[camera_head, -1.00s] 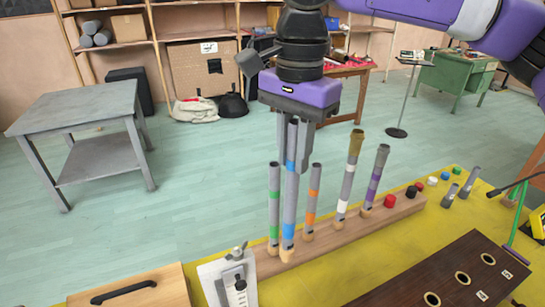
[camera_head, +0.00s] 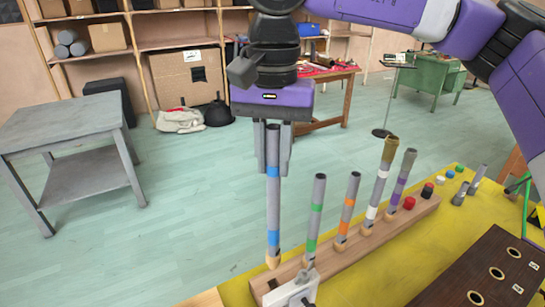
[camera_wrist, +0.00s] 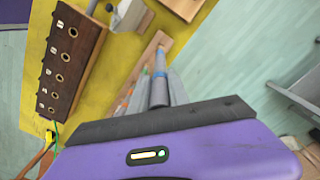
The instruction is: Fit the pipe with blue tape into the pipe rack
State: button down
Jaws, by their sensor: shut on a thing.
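The grey pipe with blue tape (camera_head: 273,205) is upright in my gripper (camera_head: 272,170), whose fingers close on its upper part. Its tan lower end is at the left end of the light wooden bar (camera_head: 420,211), left of the green-taped pipe (camera_head: 315,215). It looks slightly above the bar; contact is unclear. The bar, apparently the pipe rack, holds upright pipes with green, orange (camera_head: 349,208), white (camera_head: 378,190) and purple tape (camera_head: 402,182). In the wrist view the held pipe (camera_wrist: 159,92) points away toward the bar (camera_wrist: 147,52).
A dark wooden block with numbered holes (camera_head: 468,268) lies at the right on the yellow tabletop (camera_head: 375,262). Small coloured caps and short pipes sit past the bar's far end. A pale metal clamp-like thing (camera_head: 293,290) is close to the bar's near end.

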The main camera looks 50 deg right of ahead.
aim_at(274, 201)
jog(key=shift+f+b, duration=2.6)
jog(key=shift+f, duration=0.35)
jog(key=shift+f+b, duration=1.7)
jog(key=shift+b, duration=0.2)
jog(key=c, duration=1.2)
grip_release()
jog(key=shift+o, duration=0.2)
jog(key=shift+r, duration=0.1)
jog(key=shift+r+p, duration=0.4)
jog(key=shift+r, duration=3.45)
